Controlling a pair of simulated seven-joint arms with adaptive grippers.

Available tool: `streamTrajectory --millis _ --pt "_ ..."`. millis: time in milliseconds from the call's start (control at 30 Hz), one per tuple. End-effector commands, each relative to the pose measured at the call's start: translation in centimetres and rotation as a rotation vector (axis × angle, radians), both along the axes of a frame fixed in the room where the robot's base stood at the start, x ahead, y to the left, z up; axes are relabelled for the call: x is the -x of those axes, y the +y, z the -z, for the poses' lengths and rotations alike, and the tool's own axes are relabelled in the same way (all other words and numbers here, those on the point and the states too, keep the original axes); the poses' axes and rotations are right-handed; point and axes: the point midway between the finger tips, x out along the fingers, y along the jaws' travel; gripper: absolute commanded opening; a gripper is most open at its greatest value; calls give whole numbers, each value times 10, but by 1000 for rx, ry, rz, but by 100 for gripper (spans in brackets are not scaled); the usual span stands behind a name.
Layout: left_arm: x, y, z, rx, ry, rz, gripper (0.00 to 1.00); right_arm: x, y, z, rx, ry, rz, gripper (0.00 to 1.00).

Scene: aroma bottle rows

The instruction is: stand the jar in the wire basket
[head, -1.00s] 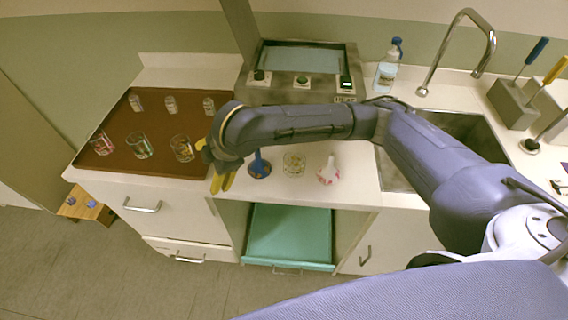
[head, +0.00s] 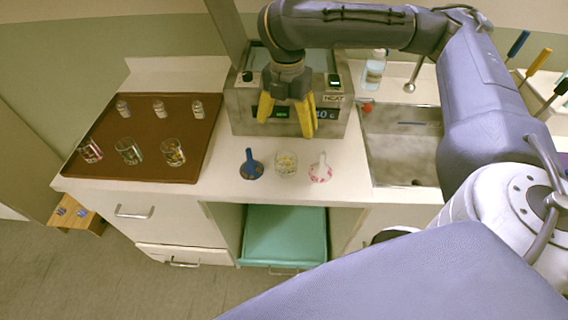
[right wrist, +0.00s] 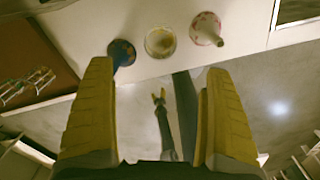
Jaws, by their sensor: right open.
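A round clear glass jar (head: 286,164) with pale pieces in it stands upright on the counter between two funnel-like pieces; it also shows in the right wrist view (right wrist: 160,43). I cannot make out a wire basket; the top of the steel heating bath (head: 240,105) is partly hidden by my arm. My right gripper (head: 287,128) is open and empty, in front of the bath, above and behind the jar.
A blue funnel-like piece (head: 251,166) stands left of the jar and a pink-white one (head: 321,169) right of it. The sink (head: 400,160) lies to the right, with a spray bottle (head: 374,70) behind. A teal drawer (head: 285,237) is below the counter.

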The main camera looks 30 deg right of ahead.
Motion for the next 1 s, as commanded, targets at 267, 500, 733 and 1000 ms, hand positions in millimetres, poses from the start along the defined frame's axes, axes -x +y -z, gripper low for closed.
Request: streamTrajectory --millis 267,500,733,1000 --pt "0 0 0 0 0 0 80 1 1 42 -1 4 1 87" --pt "0 0 0 0 0 0 80 1 1 75 -1 3 3 87" --pt "0 -1 0 1 0 1 80 0 1 98 -1 1 2 87" --pt "0 -1 0 1 -1 0 80 0 1 107 -1 0 3 87"
